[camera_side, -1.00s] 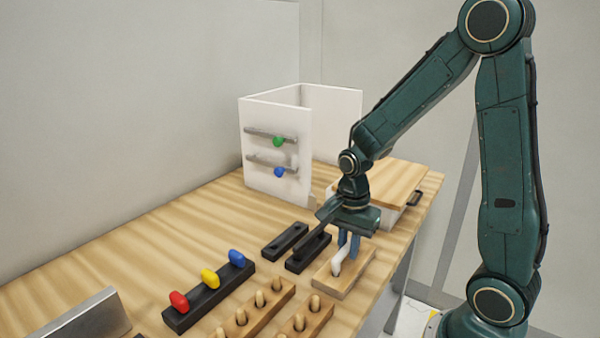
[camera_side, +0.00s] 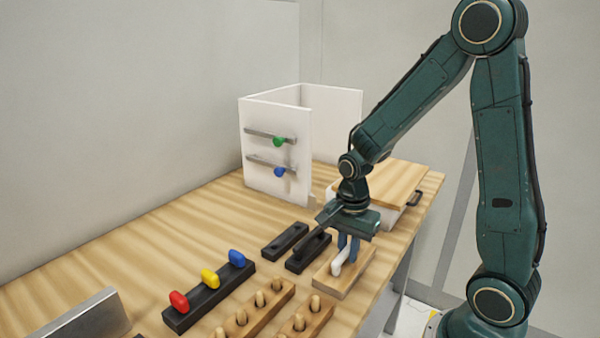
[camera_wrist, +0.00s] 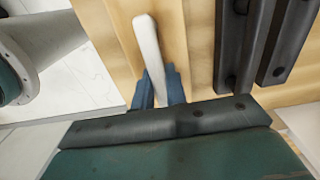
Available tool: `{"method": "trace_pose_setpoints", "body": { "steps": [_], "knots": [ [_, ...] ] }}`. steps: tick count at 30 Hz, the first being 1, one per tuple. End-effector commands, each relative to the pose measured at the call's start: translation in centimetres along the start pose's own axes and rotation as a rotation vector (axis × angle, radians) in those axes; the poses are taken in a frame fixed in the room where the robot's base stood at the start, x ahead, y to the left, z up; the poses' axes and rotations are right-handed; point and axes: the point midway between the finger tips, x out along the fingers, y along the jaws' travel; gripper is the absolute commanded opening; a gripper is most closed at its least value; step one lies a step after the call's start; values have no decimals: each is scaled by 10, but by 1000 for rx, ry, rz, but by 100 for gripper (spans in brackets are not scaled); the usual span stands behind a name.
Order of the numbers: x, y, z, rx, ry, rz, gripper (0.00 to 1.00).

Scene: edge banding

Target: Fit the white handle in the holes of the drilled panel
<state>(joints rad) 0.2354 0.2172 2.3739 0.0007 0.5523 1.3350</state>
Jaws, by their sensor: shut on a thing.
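The white handle (camera_side: 339,262) is a curved white piece at the wooden panel near the front right of the table. My gripper (camera_side: 347,246) is over that panel with its blue fingers shut on the handle. In the wrist view the handle (camera_wrist: 148,45) reaches out from between the blue fingers (camera_wrist: 160,90). The panel (camera_side: 330,285) is a pale wooden block lying flat on the table. The handle's lower end is at the panel's top face. I cannot tell whether it sits in the holes, as the holes are not visible.
Dark blocks (camera_side: 285,241) lie just left of the panel. A black rack (camera_side: 210,300) holds red, yellow and blue knobs. Wooden peg racks (camera_side: 255,310) stand at the front. A white cabinet corner (camera_side: 262,175) with rails is behind. Bare table (camera_side: 130,260) lies to the left.

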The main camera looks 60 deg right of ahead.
Motion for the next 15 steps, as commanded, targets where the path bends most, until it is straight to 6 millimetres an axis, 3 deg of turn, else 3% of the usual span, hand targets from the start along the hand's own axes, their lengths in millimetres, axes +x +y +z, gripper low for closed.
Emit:
{"method": "trace_pose_setpoints", "body": {
  "steps": [9, 10, 12, 14, 15],
  "knots": [
    [0, 0, 0, 0, 0, 0, 0],
    [0, 0, 0, 0, 0, 0, 16],
    [0, 0, 0, 0, 0, 0, 30],
    [0, 0, 0, 0, 0, 0, 39],
    [0, 0, 0, 0, 0, 0, 39]
  ]
}}
